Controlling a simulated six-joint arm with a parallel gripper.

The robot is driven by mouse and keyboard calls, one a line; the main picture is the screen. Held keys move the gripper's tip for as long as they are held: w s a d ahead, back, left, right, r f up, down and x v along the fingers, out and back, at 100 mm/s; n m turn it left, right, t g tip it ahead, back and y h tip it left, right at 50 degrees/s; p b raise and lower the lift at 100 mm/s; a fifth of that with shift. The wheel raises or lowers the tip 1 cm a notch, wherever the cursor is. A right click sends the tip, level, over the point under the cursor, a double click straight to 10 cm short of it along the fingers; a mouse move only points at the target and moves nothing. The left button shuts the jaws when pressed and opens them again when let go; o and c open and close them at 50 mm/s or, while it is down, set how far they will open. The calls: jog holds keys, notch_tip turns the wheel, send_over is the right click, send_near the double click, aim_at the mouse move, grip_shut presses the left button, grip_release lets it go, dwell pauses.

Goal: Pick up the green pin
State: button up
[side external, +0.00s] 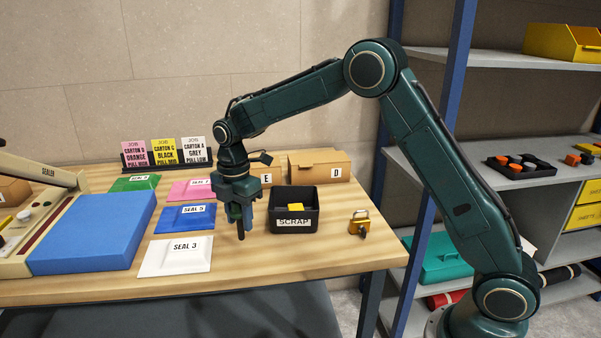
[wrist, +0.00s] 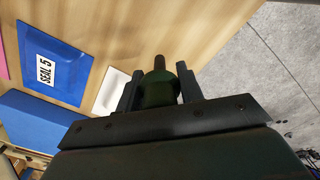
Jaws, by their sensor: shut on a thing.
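The green pin (wrist: 159,92) is dark green and round, with a narrower dark tip. In the wrist view it sits between the two fingers of my gripper (wrist: 158,78). In the side view my gripper (side external: 240,222) points down, shut on the pin, between the blue SEAL 5 packet and the scrap bin. The pin is mostly hidden there by the fingers. Whether its lower end touches the table I cannot tell.
A black SCRAP bin (side external: 293,209) with a yellow piece inside stands just right of my gripper. A yellow padlock-like item (side external: 359,223) lies farther right. The blue SEAL 5 (side external: 185,219) and white SEAL 3 (side external: 176,256) packets lie left. The table front is bare.

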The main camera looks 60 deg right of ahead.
notch_tip(320, 180, up, 17)
jog(key=shift+f, duration=0.15)
dwell(0.8)
